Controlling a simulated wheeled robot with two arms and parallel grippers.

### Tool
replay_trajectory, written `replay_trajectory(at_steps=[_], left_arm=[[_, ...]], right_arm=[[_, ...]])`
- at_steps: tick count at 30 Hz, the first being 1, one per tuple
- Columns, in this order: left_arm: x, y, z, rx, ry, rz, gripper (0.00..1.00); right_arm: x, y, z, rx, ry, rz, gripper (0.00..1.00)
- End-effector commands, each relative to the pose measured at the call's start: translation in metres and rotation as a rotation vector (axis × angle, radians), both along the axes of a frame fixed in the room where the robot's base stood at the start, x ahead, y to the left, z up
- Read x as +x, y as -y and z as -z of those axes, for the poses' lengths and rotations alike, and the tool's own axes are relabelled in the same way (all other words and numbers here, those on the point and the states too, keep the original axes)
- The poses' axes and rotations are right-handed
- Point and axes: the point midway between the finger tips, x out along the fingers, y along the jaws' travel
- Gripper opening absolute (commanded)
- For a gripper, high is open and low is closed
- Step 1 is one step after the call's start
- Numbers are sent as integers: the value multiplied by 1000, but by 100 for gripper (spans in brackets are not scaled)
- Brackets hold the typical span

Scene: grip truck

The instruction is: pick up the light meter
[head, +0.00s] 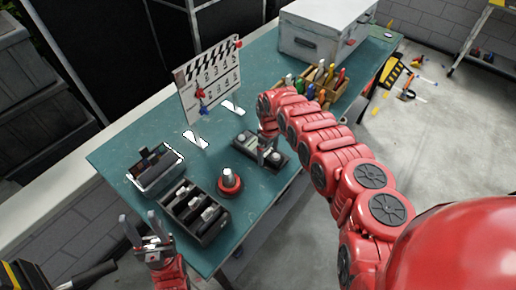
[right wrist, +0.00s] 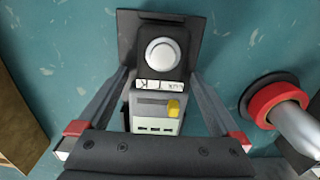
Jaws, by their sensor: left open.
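The light meter (right wrist: 158,105) is a grey device with a white dome, a "LUX" label and a yellow knob. In the right wrist view it sits at a black holder (right wrist: 188,22), between the fingers of my right gripper (right wrist: 160,80). The fingers are apart, one on each side, with narrow gaps to the meter. In the head view my right gripper (head: 266,150) is over the dark holder (head: 247,151) and partly hides what lies there. My left gripper (head: 142,219) is open and empty near the bench's front left edge.
The teal bench (head: 130,140) also holds a red-based post (head: 229,181), a black compartment tray (head: 207,232), a grey bin (head: 160,182), a clapperboard (head: 212,75), a wooden rack of tools (head: 325,80) and a grey case (head: 315,40). The bench's left back area is clear.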

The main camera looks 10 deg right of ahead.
Motion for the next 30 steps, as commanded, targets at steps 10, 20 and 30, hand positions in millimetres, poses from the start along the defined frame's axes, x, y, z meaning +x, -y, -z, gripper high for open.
replay_trajectory(at_steps=[10, 20, 30], left_arm=[[0, 0, 0, 0, 0, 0, 50], [0, 0, 0, 0, 0, 0, 50], [0, 0, -8, 0, 0, 0, 50]], right_arm=[[0, 0, 0, 1, 1, 1, 37], [0, 0, 0, 1, 1, 1, 0], [0, 0, -10, 1, 1, 1, 0]])
